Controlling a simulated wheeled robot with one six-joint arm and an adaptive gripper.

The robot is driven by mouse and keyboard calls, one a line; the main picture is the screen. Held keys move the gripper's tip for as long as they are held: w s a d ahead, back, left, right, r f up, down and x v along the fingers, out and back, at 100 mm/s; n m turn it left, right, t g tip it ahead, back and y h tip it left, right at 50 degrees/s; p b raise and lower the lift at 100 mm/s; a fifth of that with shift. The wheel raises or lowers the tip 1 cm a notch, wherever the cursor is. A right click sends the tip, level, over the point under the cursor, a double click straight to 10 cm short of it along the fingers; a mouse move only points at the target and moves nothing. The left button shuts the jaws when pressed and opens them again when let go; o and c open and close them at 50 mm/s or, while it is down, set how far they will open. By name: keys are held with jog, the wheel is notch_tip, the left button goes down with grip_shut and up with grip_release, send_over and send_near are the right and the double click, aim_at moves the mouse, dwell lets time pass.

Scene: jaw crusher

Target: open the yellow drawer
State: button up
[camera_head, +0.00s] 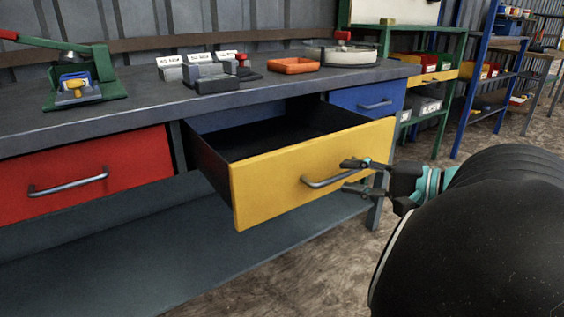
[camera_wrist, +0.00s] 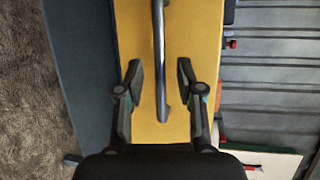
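The yellow drawer (camera_head: 300,175) is pulled well out from the grey workbench, and its dark, empty-looking inside shows from above. Its silver bar handle (camera_head: 328,181) is on the front face. My gripper (camera_head: 350,175) is at the handle's right end, with its fingers spread, one above and one below the bar. In the wrist view the handle (camera_wrist: 158,50) runs down between the two open fingers (camera_wrist: 159,80) with gaps on both sides. The yellow front (camera_wrist: 195,40) fills the middle of that view.
A red drawer (camera_head: 85,175) at left and a blue drawer (camera_head: 368,99) at right are shut. The workbench top (camera_head: 140,100) holds a green press (camera_head: 85,80), grey blocks, an orange tray (camera_head: 293,66) and a round dish. Shelves (camera_head: 440,75) stand behind at right. Floor in front is clear.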

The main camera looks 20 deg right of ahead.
jog(key=v, duration=0.9)
jog(key=shift+s, duration=0.3)
jog(key=shift+d, duration=0.15)
